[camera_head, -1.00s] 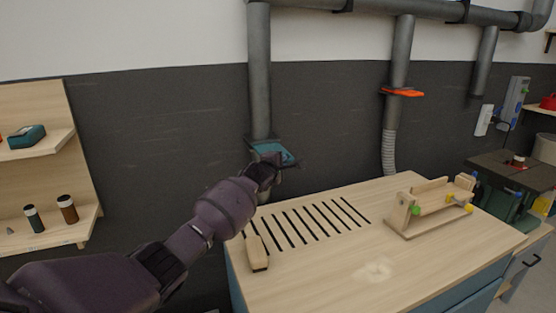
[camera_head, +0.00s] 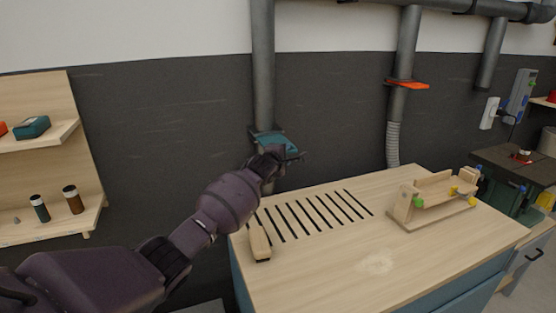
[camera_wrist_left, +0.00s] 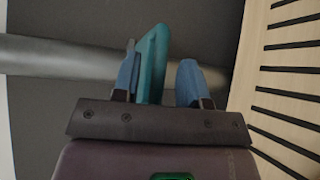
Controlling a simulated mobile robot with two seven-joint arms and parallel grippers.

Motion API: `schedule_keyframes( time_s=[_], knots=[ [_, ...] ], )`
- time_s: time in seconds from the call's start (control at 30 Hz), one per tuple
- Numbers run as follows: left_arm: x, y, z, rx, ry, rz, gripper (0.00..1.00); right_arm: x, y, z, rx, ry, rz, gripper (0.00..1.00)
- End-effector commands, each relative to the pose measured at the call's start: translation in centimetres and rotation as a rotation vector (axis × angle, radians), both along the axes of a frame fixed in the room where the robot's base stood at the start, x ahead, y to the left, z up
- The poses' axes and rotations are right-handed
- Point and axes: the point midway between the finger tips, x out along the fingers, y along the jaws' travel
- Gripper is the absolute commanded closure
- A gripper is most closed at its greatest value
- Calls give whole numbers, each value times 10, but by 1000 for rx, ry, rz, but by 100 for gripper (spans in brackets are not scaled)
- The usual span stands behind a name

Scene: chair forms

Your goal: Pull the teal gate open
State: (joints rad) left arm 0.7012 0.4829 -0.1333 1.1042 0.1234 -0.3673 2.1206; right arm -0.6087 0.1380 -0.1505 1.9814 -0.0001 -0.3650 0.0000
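The teal gate (camera_head: 275,141) is a flat plate on the vertical grey duct (camera_head: 263,80) behind the left end of the workbench. My left gripper (camera_head: 291,156) is at the gate's front edge and partly hides it. In the left wrist view the gate (camera_wrist_left: 153,62) stands between the two blue fingertips (camera_wrist_left: 158,82), close against or touching the left finger. A clear gap separates it from the right finger, so the gripper is open. My right gripper is in neither view.
The slotted workbench (camera_head: 370,240) lies below and right of my left gripper, with a wooden brush (camera_head: 260,243) and a wooden jig (camera_head: 435,199) on it. An orange gate (camera_head: 408,84) is on another duct. Wall shelves (camera_head: 50,145) stand at the left.

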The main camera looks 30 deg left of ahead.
Motion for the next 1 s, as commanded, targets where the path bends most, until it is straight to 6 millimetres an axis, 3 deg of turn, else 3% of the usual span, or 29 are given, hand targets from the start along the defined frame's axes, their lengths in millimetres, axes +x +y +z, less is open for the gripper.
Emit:
schedule_keyframes(
  time_s=[0.7,1.0],
  knots=[
    [-81,-4,9,-1,2,-1,60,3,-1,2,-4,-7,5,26],
    [-102,-5,12,0,3,0,60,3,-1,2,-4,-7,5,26]
  ],
)
